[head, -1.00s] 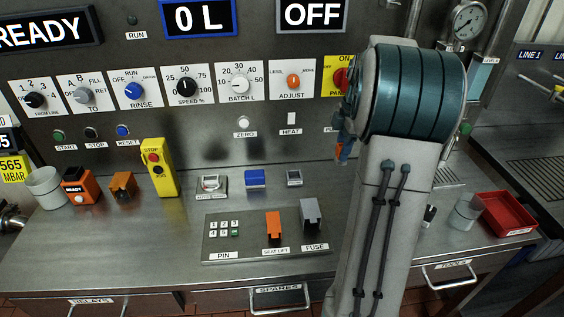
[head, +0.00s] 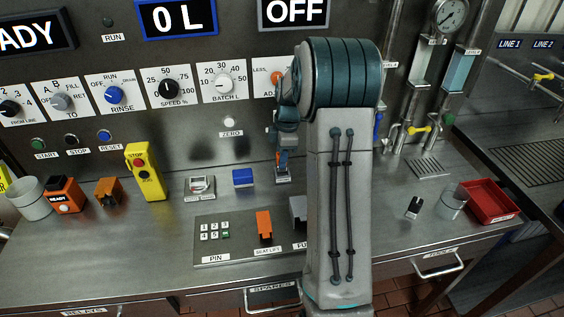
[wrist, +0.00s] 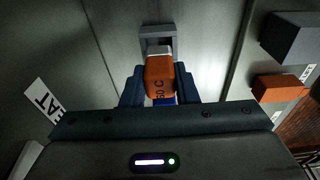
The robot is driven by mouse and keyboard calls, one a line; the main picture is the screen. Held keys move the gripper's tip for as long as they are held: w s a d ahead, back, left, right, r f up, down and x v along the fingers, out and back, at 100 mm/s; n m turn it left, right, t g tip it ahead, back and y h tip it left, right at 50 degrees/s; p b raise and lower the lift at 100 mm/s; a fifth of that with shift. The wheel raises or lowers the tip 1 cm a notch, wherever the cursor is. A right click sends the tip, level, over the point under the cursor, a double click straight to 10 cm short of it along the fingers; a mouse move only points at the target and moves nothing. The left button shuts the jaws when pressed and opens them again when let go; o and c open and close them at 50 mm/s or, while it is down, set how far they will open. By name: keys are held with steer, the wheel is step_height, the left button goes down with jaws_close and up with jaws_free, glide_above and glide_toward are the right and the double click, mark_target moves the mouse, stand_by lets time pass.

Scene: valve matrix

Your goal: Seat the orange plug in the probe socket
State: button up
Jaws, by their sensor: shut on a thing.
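The orange plug (wrist: 159,80), marked "60 C", is between the two dark blue fingers of my gripper (wrist: 159,88) in the wrist view. My gripper is shut on it. The plug's pale front end points at a small grey socket (wrist: 158,31), taken to be the probe socket. The two overlap in this view, and I cannot tell whether the tip is inside. In the head view my gripper (head: 283,160) is low over the bench, pointing down, with a bit of orange at its fingers. It stands at the small grey socket there, which is mostly hidden.
A blue block (head: 243,178) and a white-grey unit (head: 200,187) stand left of my gripper. In front is a panel with the orange seat-lift cover (head: 264,225) and grey fuse cover (head: 298,208). The upright control wall is close behind. A red tray (head: 490,203) is at the right.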

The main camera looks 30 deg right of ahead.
steer(key=shift+d+f, duration=0.1)
steer(key=shift+f, duration=1.4)
steer(key=shift+f, duration=0.2)
steer(key=o, duration=1)
steer(key=shift+r, duration=0.15)
